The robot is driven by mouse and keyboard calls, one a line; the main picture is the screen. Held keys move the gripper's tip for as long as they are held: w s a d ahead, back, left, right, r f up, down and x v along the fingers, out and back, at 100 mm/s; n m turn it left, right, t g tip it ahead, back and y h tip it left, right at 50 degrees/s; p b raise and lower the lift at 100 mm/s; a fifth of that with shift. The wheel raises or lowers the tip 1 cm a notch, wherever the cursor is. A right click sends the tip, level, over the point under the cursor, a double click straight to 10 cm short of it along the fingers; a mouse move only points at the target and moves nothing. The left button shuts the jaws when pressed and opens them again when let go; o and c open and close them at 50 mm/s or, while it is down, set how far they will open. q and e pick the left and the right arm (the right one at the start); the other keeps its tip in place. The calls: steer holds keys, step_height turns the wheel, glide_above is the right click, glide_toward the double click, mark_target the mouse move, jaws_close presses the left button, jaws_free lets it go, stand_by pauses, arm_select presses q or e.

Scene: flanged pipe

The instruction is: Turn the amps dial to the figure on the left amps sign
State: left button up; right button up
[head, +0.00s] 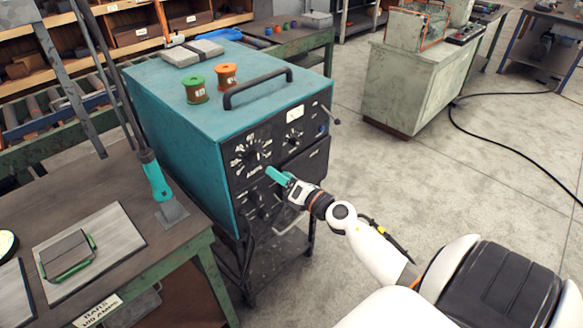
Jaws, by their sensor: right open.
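The amps dial (251,155) is a round black knob with a white scale on the dark front panel of the teal welding machine (170,120). The exact setting of its pointer is too small to read. My right gripper (276,176), with teal fingers, is open in front of the panel, just right of and below the dial. I cannot tell whether it touches the panel. A white sign (98,310) on the front edge of the left bench reads RAILS with an amps figure beneath; the figure is hard to read. My left gripper is not in view.
Green (196,90) and orange (226,77) spools and a black handle (258,88) are on the machine's top. Open floor (400,170) lies right, with a black cable (500,148).

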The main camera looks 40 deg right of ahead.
steer(key=shift+s+d+b, duration=0.15)
steer(key=shift+s+b, duration=0.15)
steer(key=shift+s, duration=1.55)
steer(key=shift+f, duration=0.1)
steer(key=s+a+f+m+g+h, duration=0.1)
steer(key=s+f+m+g, duration=0.3)
steer(key=f, duration=0.7)
steer(key=s+f+m+g+h, duration=0.1)
steer(key=s+f+m, duration=0.2)
steer(key=f+m, duration=0.55)
steer(key=s+a+f+m+g+h, duration=0.1)
steer(key=s+f+m+g, duration=0.25)
steer(key=f, duration=1.05)
steer(key=s+a+f+m+g, duration=0.2)
steer(key=s+f, duration=0.4)
steer(key=s, duration=0.4)
steer(key=s+a+f+m+g+y, duration=0.1)
steer(key=s+a+f+m+g, duration=0.2)
steer(key=s+a+f, duration=0.3)
steer(key=s+a+f+m+g, duration=0.3)
steer(key=s+a+f+m, duration=0.1)
steer(key=s, duration=1)
step_height(320, 180, down, 3)
steer(key=shift+a+r+y, duration=0.1)
steer(key=shift+a+y, duration=0.3)
steer(key=shift+a, duration=0.15)
steer(key=shift+g, duration=0.25)
